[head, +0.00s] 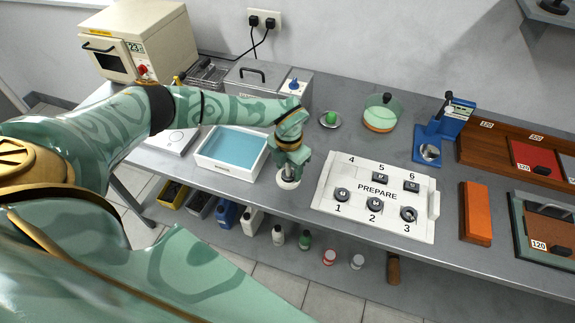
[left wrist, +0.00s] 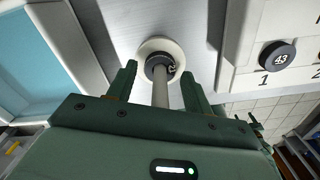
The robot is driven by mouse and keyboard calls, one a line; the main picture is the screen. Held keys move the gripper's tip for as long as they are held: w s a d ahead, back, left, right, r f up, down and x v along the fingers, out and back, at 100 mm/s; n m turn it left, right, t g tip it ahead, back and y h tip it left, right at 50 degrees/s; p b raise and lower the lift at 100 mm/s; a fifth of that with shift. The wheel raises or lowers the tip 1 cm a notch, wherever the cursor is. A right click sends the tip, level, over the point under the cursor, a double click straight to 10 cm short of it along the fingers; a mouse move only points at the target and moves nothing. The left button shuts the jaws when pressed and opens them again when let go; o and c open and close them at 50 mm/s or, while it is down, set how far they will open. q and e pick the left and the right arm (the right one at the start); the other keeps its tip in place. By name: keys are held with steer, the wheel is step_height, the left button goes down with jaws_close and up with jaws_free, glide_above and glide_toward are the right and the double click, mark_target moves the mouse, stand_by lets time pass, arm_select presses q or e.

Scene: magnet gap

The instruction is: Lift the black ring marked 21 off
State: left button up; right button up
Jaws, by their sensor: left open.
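A black ring (left wrist: 158,66) sits low around a pale upright post (left wrist: 160,92) on a round white base (left wrist: 149,47). A white mark on the ring is only partly visible, so I cannot read the whole number. My left gripper (left wrist: 159,73) is open, with one finger on each side of the post and ring, and gaps show on both sides. In the head view my left gripper (head: 291,160) points down over the white base (head: 288,183) and hides most of the ring and post. My right gripper is not in view.
A white PREPARE board (head: 376,194) with numbered places and black pieces lies to the right; a black piece marked 43 (left wrist: 277,55) is at place 1. A white tray of blue liquid (head: 232,149) stands close on the left. The bench's front edge is near.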

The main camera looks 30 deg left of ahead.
arm_select(q)
steer(key=c, duration=0.7)
steer(key=shift+r+p, duration=2.3)
steer(key=shift+r, duration=0.2)
steer(key=shift+c, duration=0.2)
steer(key=shift+r+p, duration=3.15)
steer(key=shift+r, duration=0.2)
